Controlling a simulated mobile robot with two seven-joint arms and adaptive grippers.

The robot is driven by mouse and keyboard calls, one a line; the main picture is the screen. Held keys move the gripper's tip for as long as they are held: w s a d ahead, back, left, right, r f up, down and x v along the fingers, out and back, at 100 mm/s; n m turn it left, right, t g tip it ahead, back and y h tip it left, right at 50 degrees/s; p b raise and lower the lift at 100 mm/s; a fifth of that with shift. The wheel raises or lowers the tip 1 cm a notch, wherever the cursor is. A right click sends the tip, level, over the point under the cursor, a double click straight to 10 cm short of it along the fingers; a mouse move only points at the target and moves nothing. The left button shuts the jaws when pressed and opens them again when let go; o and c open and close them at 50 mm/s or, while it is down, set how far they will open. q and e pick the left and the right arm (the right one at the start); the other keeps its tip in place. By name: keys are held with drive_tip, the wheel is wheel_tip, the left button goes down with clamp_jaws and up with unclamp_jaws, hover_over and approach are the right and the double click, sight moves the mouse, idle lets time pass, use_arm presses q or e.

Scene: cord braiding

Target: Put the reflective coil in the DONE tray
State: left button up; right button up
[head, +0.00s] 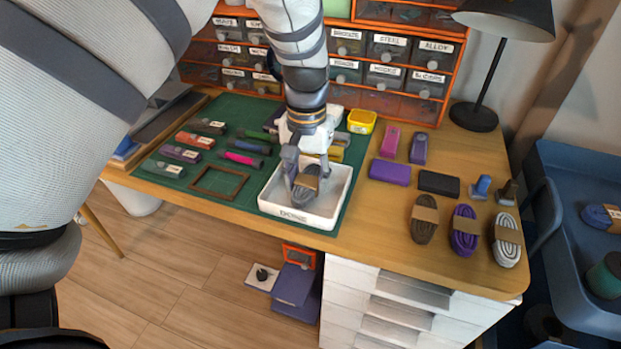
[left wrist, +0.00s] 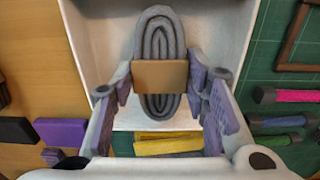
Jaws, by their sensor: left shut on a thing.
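A grey coil (head: 306,186) with a tan paper band is between the fingers of my left gripper (head: 304,172), inside the white tray (head: 335,196). The tray's front label is small and seems to read DONE. In the left wrist view the grey coil (left wrist: 158,35) shows lengthwise, and the fingers of my left gripper (left wrist: 160,88) are shut on it at the tan band (left wrist: 160,75). The tray wall (left wrist: 225,30) shows around it. I cannot tell whether the coil touches the tray floor. My right gripper is not in view.
Brown (head: 424,220), purple (head: 464,231) and pale grey (head: 506,240) coils lie at the table's right. Several tools and an empty brown frame (head: 219,182) lie on the green mat (head: 262,184). Labelled drawers (head: 385,75) and a black lamp (head: 480,90) stand behind.

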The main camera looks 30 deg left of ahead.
sight(307, 181)
use_arm(q)
drive_tip(key=shift+f, duration=0.45)
drive_tip(key=shift+r, duration=0.15)
drive_tip(key=o, duration=1.4)
drive_tip(key=shift+f, duration=0.2)
drive_tip(key=shift+c, duration=0.2)
wheel_tip(307, 181, up, 12)
drive_tip(key=p, duration=0.1)
drive_tip(key=shift+r, duration=0.2)
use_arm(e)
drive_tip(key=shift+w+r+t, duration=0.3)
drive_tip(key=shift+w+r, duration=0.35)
use_arm(q)
drive_tip(key=shift+f, duration=0.1)
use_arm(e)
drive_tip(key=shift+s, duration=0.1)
